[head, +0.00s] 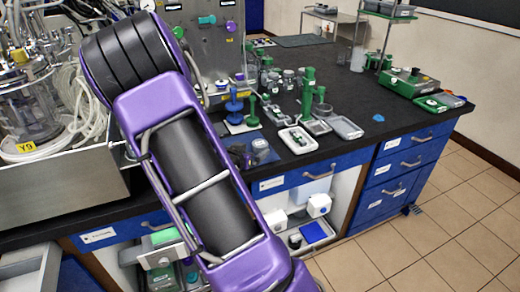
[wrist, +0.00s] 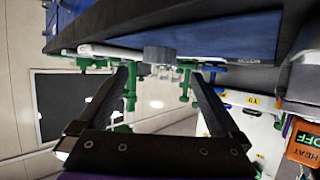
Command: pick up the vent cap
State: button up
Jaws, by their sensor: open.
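My gripper (wrist: 159,74) shows in the wrist view with its two dark fingers spread apart and nothing held between them. In the head view my purple arm crosses the front of the bench and my gripper cannot be made out. Small dark pieces (head: 238,152) stand by a blue mat (head: 265,153) just right of my arm.
A white tray (head: 297,139) with small parts, green and blue stands and grey trays crowd the black bench (head: 385,97). A steel bioreactor housing (head: 70,190) with glass vessel and tubing stands left. Blue drawers (head: 398,165) are below. Tiled floor at right is clear.

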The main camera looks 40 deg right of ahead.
aim_at(258, 146)
jog(key=b+x, duration=0.1)
jog(key=x, duration=0.5)
jog(key=shift+w+d+f, duration=0.1)
jog(key=shift+d, duration=0.1)
